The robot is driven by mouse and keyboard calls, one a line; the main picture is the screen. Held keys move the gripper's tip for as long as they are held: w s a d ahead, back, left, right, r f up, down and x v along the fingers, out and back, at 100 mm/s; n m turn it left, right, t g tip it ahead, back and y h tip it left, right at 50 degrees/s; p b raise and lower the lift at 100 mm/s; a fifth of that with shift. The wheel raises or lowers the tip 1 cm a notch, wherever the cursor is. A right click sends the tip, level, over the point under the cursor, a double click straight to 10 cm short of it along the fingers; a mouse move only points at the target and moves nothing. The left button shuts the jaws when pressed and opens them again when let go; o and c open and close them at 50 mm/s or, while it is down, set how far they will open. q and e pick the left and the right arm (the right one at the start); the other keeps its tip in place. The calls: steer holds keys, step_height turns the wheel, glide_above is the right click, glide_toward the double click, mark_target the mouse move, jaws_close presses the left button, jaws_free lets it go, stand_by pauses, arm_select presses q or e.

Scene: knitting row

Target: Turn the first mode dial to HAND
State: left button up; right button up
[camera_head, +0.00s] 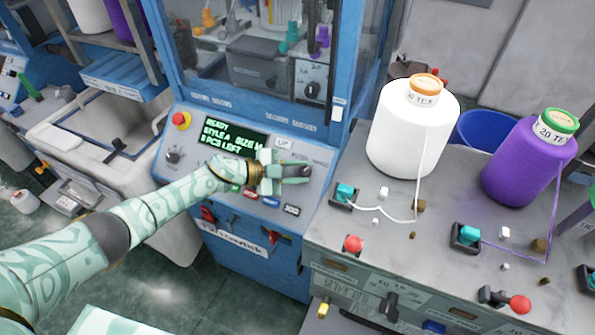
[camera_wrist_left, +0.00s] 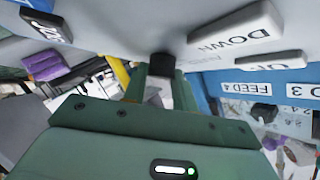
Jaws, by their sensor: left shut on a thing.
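My left gripper (camera_head: 272,172) reaches from the left to the blue machine's control panel (camera_head: 230,160). It is shut on a dark knob, the mode dial (camera_head: 298,170), at the panel's right side, below the UP button (camera_head: 284,142). In the left wrist view my gripper (camera_wrist_left: 157,85) closes around the dark dial (camera_wrist_left: 160,65), beside the DOWN button (camera_wrist_left: 237,36). The fingers hide much of the dial, so its pointer setting cannot be told. The lettering near it is too small to read. My right gripper is not in view.
A green-lettered screen (camera_head: 231,138) reads READY. A red stop button (camera_head: 181,119) and another dark dial (camera_head: 173,157) sit at the panel's left. The grey table (camera_head: 375,275) on the right carries white (camera_head: 413,130) and purple (camera_head: 529,163) yarn cones.

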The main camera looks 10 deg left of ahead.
arm_select(q)
steer(key=o, duration=1)
steer(key=shift+c, duration=0.2)
steer(key=v, duration=1.6)
steer(key=shift+p, duration=0.45)
steer(key=shift+s+a+r, duration=0.1)
steer(key=shift+s, duration=0.05)
